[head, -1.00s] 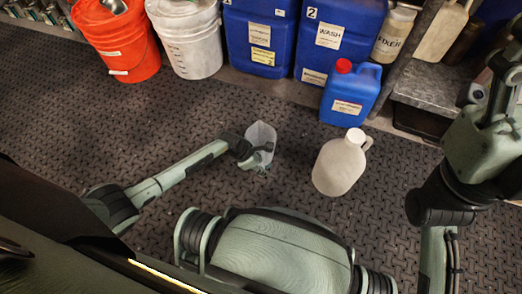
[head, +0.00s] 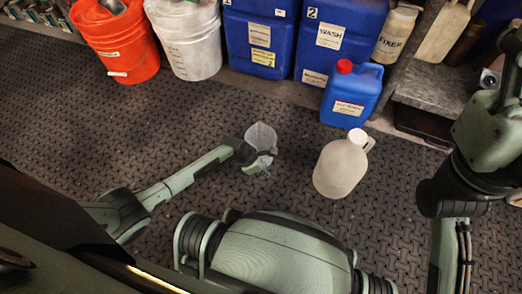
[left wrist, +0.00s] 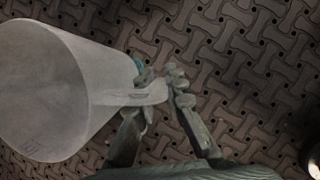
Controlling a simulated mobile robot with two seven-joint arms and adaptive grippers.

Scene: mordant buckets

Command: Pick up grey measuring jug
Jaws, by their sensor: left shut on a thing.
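The grey measuring jug (head: 262,137) is a translucent pale cup in the head view, above the patterned floor left of the white bottle. In the left wrist view the jug (left wrist: 50,85) fills the left side, its wide round end toward the left edge. Its handle (left wrist: 135,98) reaches into my left gripper (left wrist: 160,88), whose fingers are shut on it. In the head view my left gripper (head: 258,163) is partly hidden by the jug and my wrist. Whether the jug is clear of the floor is hard to tell. My right arm shows at the right; its gripper is not visible.
A white bottle (head: 341,168) stands on the floor just right of the jug. A red-capped blue canister (head: 350,95), tall blue drums (head: 338,38), a white bucket (head: 187,40) and an orange bucket (head: 118,42) line the back. The floor at left is open.

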